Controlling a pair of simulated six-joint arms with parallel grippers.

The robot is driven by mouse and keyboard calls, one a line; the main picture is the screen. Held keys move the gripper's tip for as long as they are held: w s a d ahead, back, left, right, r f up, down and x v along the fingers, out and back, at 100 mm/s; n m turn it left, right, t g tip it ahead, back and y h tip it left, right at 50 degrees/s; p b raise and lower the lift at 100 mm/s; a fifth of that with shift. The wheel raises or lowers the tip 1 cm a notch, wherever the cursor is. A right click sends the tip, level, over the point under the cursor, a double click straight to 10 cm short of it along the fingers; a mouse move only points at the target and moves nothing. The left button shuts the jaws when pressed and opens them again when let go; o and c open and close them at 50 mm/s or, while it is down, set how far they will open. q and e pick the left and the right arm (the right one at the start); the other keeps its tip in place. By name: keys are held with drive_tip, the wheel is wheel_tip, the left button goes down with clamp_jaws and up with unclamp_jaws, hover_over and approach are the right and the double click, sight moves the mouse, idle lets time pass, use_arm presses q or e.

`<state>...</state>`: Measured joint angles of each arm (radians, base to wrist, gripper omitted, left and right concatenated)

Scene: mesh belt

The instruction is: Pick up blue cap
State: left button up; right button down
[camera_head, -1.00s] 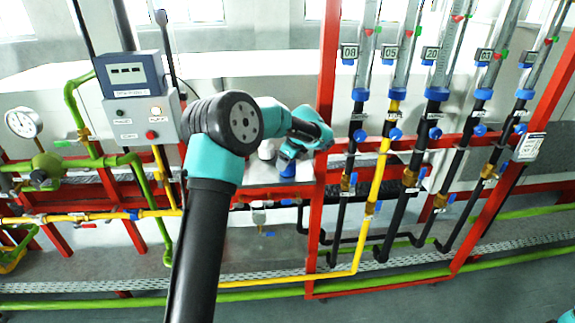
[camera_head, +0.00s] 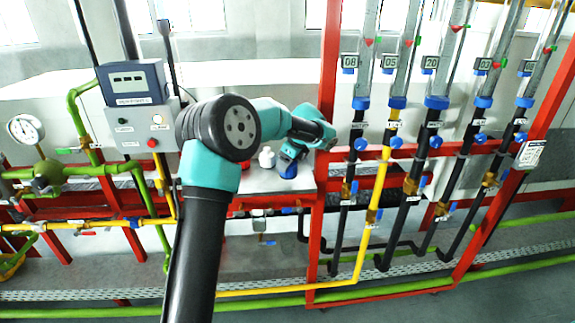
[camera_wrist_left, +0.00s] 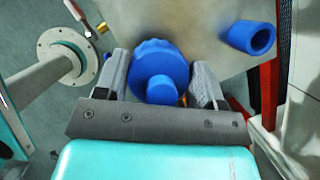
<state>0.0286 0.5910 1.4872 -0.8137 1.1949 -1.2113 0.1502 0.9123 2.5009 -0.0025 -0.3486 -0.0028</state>
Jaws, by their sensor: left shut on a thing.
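A blue cap (camera_wrist_left: 158,70) with a ribbed edge and a narrower round end sits between the two grey fingers of my left gripper (camera_wrist_left: 165,85) in the left wrist view. The fingers are shut on its sides. In the head view the left gripper (camera_head: 290,158) points down at the metal shelf, left of the red upright, with a blue part (camera_head: 287,169) showing at its tip. Whether the held cap touches the shelf, I cannot tell. My right gripper is not in view.
A hollow blue cylinder (camera_wrist_left: 250,38) lies on the metal surface (camera_wrist_left: 200,30) beside the held cap. A small white bottle (camera_head: 266,157) stands left of the gripper. A red frame (camera_head: 322,180) with several tubes and pipes stands close on the right. A grey control box (camera_head: 145,125) is at left.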

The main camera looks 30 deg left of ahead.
use_arm(q)
drive_tip(key=s+d+r, duration=0.1)
drive_tip(key=s+d, duration=0.7)
drive_tip(key=s, duration=0.4)
drive_tip(key=shift+s+r, duration=0.2)
drive_tip(key=shift+s, duration=0.2)
